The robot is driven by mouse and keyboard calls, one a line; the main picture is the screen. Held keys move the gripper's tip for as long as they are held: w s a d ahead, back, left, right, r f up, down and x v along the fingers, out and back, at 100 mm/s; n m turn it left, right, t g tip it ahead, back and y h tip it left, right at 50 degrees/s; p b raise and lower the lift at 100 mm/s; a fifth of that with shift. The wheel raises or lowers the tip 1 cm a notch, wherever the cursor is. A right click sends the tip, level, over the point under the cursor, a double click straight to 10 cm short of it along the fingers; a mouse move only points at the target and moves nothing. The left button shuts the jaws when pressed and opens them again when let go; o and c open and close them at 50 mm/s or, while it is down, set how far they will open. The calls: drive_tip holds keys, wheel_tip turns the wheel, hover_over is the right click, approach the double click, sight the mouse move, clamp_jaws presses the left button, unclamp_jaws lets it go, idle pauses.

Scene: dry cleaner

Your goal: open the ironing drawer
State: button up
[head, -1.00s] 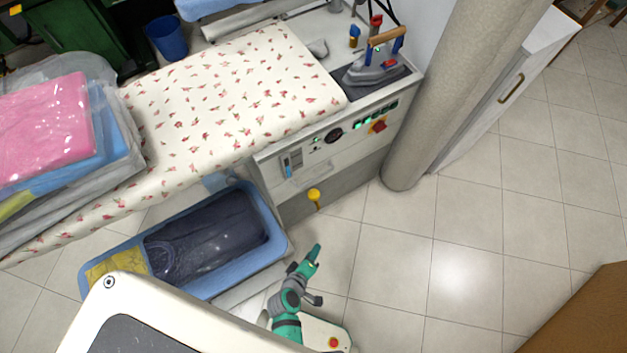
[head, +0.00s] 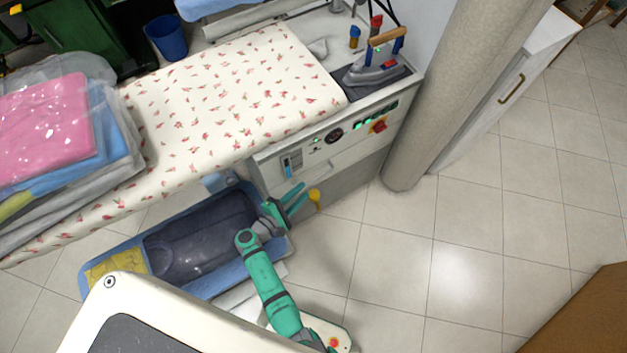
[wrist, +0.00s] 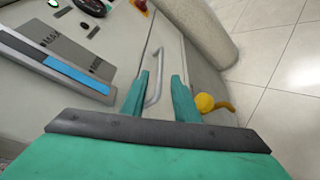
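The ironing drawer (head: 340,154) is a pale front panel in the ironing station, below the control strip, and it looks shut. Its metal bar handle (wrist: 154,78) shows in the wrist view, between and just beyond my finger tips. My green gripper (head: 300,195) is open, in front of the drawer near its left part. In the wrist view my gripper (wrist: 161,85) has its two fingers apart on either side of the handle. I cannot tell whether either finger touches it.
A yellow knob (head: 315,196) sits just right of my fingers. A blue tub (head: 225,282) stands on the floor under my arm. An iron (head: 376,68) rests on top of the station. A thick column (head: 440,100) stands to the right; tiled floor there is clear.

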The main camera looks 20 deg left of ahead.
sight(314, 180)
drive_tip(key=x, duration=0.8)
drive_tip(key=shift+f, duration=0.1)
clamp_jaws()
